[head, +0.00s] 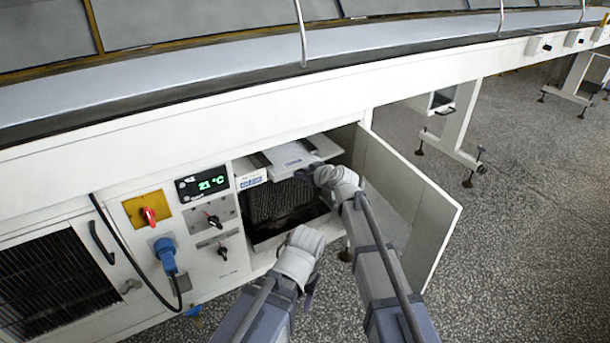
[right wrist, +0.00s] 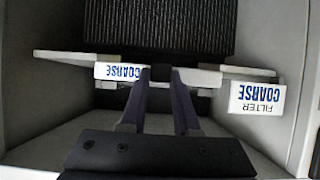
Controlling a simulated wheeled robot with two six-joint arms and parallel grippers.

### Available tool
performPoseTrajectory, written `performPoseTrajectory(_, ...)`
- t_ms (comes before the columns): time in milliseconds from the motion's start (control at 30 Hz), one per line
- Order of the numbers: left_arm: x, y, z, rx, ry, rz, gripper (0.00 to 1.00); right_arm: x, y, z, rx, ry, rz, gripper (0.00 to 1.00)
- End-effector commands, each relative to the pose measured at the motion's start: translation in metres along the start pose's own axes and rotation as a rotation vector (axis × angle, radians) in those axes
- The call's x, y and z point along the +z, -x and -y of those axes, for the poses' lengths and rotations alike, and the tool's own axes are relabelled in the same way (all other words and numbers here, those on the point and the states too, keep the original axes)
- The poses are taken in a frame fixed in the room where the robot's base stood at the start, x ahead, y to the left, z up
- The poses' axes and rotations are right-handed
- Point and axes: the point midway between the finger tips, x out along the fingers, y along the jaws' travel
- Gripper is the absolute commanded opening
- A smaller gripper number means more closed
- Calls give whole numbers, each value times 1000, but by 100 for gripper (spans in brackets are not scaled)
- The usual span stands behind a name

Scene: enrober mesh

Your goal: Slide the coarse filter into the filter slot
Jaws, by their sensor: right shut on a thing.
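The coarse filter shows in the head view as a pale, labelled panel (head: 288,157) at the top of the open compartment. In the right wrist view its light front bar (right wrist: 218,78) carries a blue COARSE label and spans the compartment mouth. My right gripper (head: 306,174) is shut on the middle of this bar, with its fingertips at the bar in the right wrist view (right wrist: 160,76). A FILTER COARSE label (right wrist: 258,97) is beside the bar's end. The slot itself is largely hidden, and I cannot tell how far in the filter sits. My left gripper (head: 308,286) is low before the cabinet, its fingers mostly hidden.
A dark ribbed block (head: 280,199) fills the compartment below the panel. The cabinet door (head: 412,200) stands open to the right. Left of the opening are a display (head: 203,182), knobs and a blue plug (head: 165,254) with a black cable.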

Motion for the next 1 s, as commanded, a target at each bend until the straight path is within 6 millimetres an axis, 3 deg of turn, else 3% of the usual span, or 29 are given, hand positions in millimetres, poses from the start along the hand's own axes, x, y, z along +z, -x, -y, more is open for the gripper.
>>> performPoseTrajectory(1000, 0, 0, 0, 0, 0, 0, 59, -12, -22, 0, 0, -1, -1, 0)
